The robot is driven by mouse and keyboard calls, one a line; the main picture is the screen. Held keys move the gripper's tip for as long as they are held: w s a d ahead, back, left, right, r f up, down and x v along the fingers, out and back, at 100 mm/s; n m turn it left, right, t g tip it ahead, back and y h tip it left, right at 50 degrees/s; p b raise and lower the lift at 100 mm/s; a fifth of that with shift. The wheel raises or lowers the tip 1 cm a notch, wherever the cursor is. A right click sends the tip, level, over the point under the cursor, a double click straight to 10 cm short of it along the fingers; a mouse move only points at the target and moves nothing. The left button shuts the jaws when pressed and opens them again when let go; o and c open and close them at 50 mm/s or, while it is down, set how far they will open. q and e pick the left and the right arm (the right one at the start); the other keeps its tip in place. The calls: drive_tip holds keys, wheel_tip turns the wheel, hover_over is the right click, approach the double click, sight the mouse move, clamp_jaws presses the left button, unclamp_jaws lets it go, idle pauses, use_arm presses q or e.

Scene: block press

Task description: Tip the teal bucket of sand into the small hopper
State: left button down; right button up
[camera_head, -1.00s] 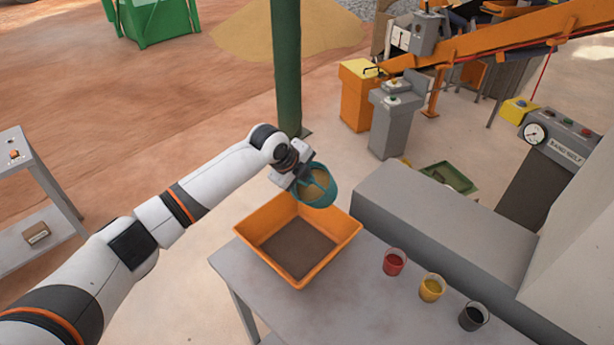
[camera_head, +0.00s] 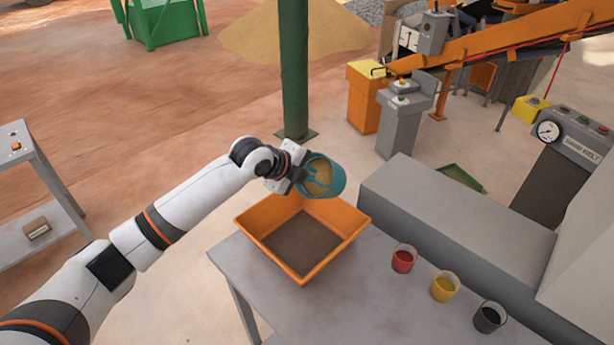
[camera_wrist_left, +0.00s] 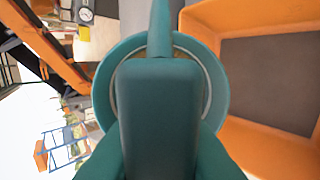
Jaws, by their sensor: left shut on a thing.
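The teal bucket (camera_head: 331,181) is held in my left gripper (camera_head: 300,176), above the far edge of the orange hopper (camera_head: 352,236). The bucket is tilted, and tan sand shows inside it in the head view. The hopper stands on a grey table, with a dark brown bottom surface. In the left wrist view the bucket's round rim (camera_wrist_left: 216,75) shows behind a teal bar that covers most of its mouth. The hopper (camera_wrist_left: 200,22) lies to the right there. My right gripper is not in view.
Red (camera_head: 403,259), yellow (camera_head: 444,288) and black (camera_head: 488,318) cups stand on the grey table (camera_head: 340,310) right of the hopper. A green post (camera_head: 294,70) rises behind the bucket. A grey machine block (camera_head: 455,215) borders the table on the right.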

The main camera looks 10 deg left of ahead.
use_arm(q)
drive_tip(key=shift+s+a+f+t+h+b, duration=0.3)
drive_tip(key=shift+f+t+b, duration=0.25)
drive_tip(key=shift+b, duration=1.3)
drive_tip(key=s+a+f+t+h+b, duration=0.2)
drive_tip(key=s+f+t+h+b, duration=0.2)
drive_tip(key=b, duration=1.6)
drive_tip(key=shift+a+f+t+h, duration=0.2)
drive_tip(key=shift+f+t+h, duration=0.3)
drive_tip(key=shift+t, duration=0.95)
